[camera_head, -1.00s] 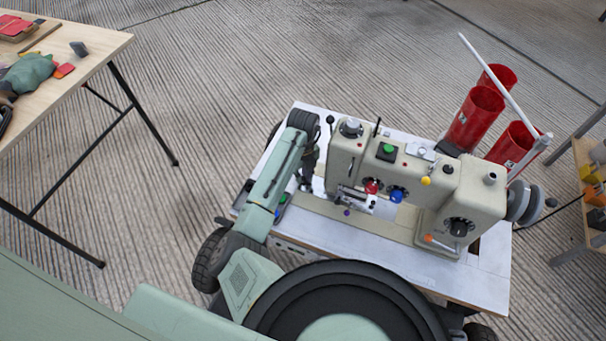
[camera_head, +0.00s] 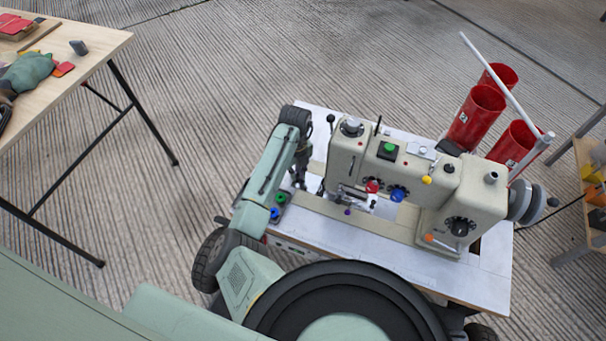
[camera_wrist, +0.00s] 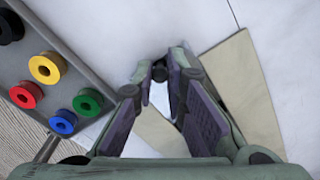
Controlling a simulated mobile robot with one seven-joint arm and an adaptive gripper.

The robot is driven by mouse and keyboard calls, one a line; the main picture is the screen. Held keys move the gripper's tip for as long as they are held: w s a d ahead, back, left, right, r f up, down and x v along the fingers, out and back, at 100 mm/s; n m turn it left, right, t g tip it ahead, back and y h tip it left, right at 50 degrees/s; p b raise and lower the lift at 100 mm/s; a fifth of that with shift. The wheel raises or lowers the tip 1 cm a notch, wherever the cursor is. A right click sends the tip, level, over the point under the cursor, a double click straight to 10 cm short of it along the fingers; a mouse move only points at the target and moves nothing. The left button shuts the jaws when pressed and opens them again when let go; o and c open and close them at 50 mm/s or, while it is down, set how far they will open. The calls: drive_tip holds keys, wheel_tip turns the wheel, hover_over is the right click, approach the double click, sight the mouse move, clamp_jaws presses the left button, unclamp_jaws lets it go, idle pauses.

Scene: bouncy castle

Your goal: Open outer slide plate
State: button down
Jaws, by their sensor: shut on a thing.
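The cream sewing machine (camera_head: 400,170) stands on a white-topped table, with its beige bed (camera_head: 370,226) running along the front. In the wrist view, a beige plate (camera_wrist: 240,85) lies right of my gripper (camera_wrist: 160,82), and another beige part (camera_wrist: 160,132) shows below between the fingers. My gripper points down at the left end of the machine in the head view (camera_head: 299,182). Its fingertips are closed around a small dark, knob-like piece (camera_wrist: 160,73). The fingers hide most of it, and I cannot tell how it joins the outer slide plate. A pale gap shows between the beige parts.
A grey rack of several coloured bobbins (camera_wrist: 46,68) lies close left of my gripper. The needle area with red and blue knobs (camera_head: 372,187) is close on the right. Red cones (camera_head: 475,117) stand behind the machine. The white tabletop (camera_head: 480,278) is clear at the front right.

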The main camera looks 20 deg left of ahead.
drive_tip(key=a, duration=0.4)
drive_tip(key=shift+w+a+b, duration=0.1)
drive_tip(key=shift+a+b, duration=0.15)
drive_tip(key=shift+b, duration=0.15)
drive_tip(key=c, duration=1.6)
unclamp_jaws()
drive_tip(key=shift+r, duration=0.1)
wheel_tip(320, 180, up, 12)
